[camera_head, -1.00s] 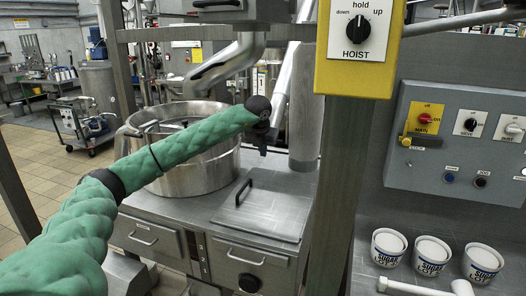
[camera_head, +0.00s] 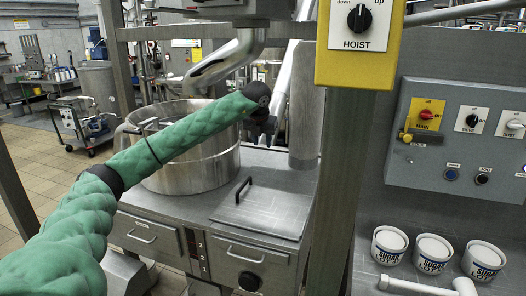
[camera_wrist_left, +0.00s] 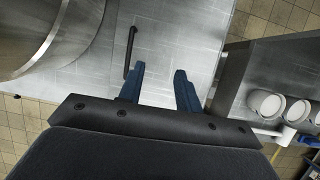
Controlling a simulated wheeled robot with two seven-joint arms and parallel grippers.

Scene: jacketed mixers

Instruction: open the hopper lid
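The hopper lid (camera_head: 262,212) is a flat square metal plate lying level on the steel counter, with a black bar handle (camera_head: 243,190) near its left edge. In the left wrist view the lid (camera_wrist_left: 180,35) lies below the fingers, and its handle (camera_wrist_left: 130,52) is just beyond and left of the left fingertip. My left gripper (camera_head: 262,140) is above and behind the lid in the head view, apart from it. In the left wrist view my left gripper (camera_wrist_left: 160,72) has its blue fingers spread with nothing between them. My right gripper is not in view.
A round steel mixing bowl (camera_head: 195,168) stands left of the lid. A post with a yellow hoist box (camera_head: 358,50) rises on the right. A control panel (camera_head: 460,140) and several white tubs (camera_head: 432,252) are further right. A vertical pipe (camera_head: 306,115) stands behind the lid.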

